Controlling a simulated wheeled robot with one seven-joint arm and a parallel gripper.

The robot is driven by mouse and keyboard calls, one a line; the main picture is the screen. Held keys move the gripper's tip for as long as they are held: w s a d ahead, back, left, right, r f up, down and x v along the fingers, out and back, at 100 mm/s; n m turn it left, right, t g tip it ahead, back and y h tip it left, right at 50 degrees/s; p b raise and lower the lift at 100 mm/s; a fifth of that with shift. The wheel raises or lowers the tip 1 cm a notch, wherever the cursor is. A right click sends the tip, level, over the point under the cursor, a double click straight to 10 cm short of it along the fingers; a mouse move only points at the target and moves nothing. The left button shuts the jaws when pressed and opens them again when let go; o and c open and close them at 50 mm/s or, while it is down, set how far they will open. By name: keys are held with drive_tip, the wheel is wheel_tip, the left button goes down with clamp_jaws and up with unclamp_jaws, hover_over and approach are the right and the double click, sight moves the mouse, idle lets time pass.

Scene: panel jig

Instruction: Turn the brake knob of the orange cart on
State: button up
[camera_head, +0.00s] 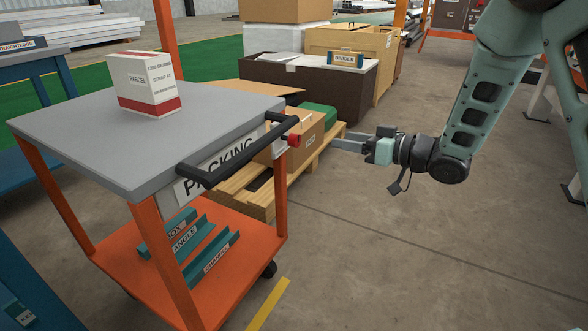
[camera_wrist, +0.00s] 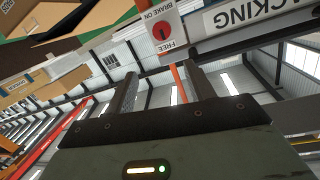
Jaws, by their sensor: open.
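The orange cart (camera_head: 262,245) stands at the left with a grey top and a black push handle (camera_head: 232,160). Its red brake knob (camera_head: 293,140) sticks out near the handle's far end. In the wrist view the knob (camera_wrist: 161,32) sits on a white plate lettered "BRAKE ON" and "FREE", seen upside down. A dark mark crosses the knob; which word it points at I cannot tell surely. My gripper (camera_head: 338,144) is right of the knob, fingers pointing at it, with a gap between. In the wrist view my gripper (camera_wrist: 162,88) is open and empty, the knob beyond the fingertips.
A white and red parcel (camera_head: 148,84) stands on the cart's top. A "PACKING" sign (camera_head: 205,172) is beside the handle. Behind the knob are a wooden pallet (camera_head: 250,200) and a cardboard box (camera_head: 300,128). The floor in front of my arm is clear.

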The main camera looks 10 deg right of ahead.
sight(298, 142)
wheel_tip(298, 142, down, 4)
drive_tip(key=s+d+y+b, duration=0.1)
drive_tip(key=d+y+b, duration=0.1)
drive_tip(key=b, duration=0.1)
drive_tip(key=shift+n+g, duration=0.3)
drive_tip(key=b+x, duration=0.4)
drive_tip(key=x, duration=1.1)
drive_tip(key=shift+w+a+r+b, duration=0.1)
drive_tip(key=shift+w+a+b, duration=0.05)
drive_tip(key=shift+a+b, duration=0.2)
drive_tip(key=shift+w+a+r, duration=0.1)
drive_tip(key=shift+w+a, duration=0.3)
drive_tip(key=shift+a, duration=0.1)
drive_tip(key=c, duration=1)
